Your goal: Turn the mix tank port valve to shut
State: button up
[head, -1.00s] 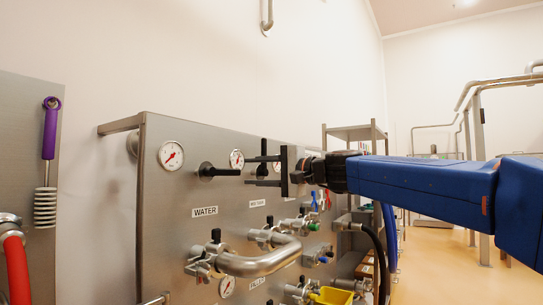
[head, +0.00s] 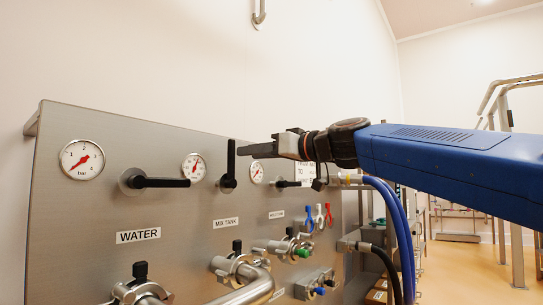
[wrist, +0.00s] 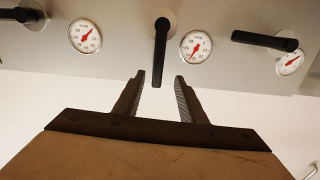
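The mix tank port valve is a black lever (head: 230,163) on the steel panel, above the MIX TANK label (head: 226,222). The lever stands upright in the head view. My gripper (head: 245,151) points left at the upper part of this lever, its fingers overlapping in that view. In the wrist view the picture is inverted and the lever (wrist: 161,50) hangs down, with its free end seen between my two spread fingertips (wrist: 160,76). The gripper is open and holds nothing. Whether a finger touches the lever I cannot tell.
A horizontal black lever (head: 160,182) sits above the WATER label (head: 138,236); another horizontal lever (head: 290,184) is right of the mix tank lever. Dial gauges (head: 82,160) sit between them. Pipe fittings (head: 240,270) stick out below. Blue hoses (head: 400,225) hang at right.

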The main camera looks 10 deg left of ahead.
aim_at(234, 154)
jog(key=shift+w+x, duration=0.2)
jog(key=shift+x, duration=4.25)
jog(key=shift+r, duration=0.15)
